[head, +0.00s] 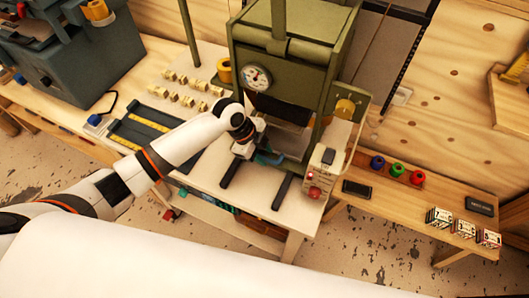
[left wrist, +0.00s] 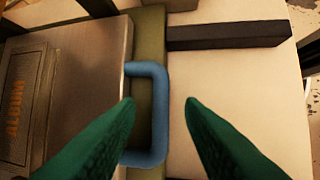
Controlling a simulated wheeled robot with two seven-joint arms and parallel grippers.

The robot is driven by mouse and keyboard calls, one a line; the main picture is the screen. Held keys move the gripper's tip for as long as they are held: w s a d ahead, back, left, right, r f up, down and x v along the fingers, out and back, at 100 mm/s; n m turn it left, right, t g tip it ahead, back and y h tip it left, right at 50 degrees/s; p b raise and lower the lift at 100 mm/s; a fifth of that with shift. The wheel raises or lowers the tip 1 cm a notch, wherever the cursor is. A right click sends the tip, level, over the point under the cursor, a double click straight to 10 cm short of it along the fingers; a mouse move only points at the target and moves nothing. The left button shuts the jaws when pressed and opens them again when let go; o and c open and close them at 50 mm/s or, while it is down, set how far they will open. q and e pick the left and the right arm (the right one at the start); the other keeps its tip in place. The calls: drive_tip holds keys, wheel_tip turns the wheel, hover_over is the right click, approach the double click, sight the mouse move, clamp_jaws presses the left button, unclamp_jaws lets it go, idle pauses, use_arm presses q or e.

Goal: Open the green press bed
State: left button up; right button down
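The green press (head: 277,68) stands on the light bench, with a round dial on its front. Its bed (head: 287,143) sits low in the opening. In the left wrist view the bed shows as a metal plate (left wrist: 95,70) with a green front edge (left wrist: 150,30) and a blue U-shaped handle (left wrist: 160,115). My left gripper (head: 262,152) is at the front of the press, beside the handle. Its green fingers (left wrist: 160,102) are open, one on each side of the handle's bar in the picture. Contact cannot be told. My right gripper is not in view.
Two dark rails (head: 283,192) stick out in front of the press. A control box (head: 322,172) with red buttons stands right of it. A lower bench (head: 400,195) holds coloured rolls (head: 397,170).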

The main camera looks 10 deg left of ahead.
use_arm(q)
drive_tip(key=shift+d+f, duration=0.2)
drive_tip(key=shift+f, duration=0.3)
clamp_jaws()
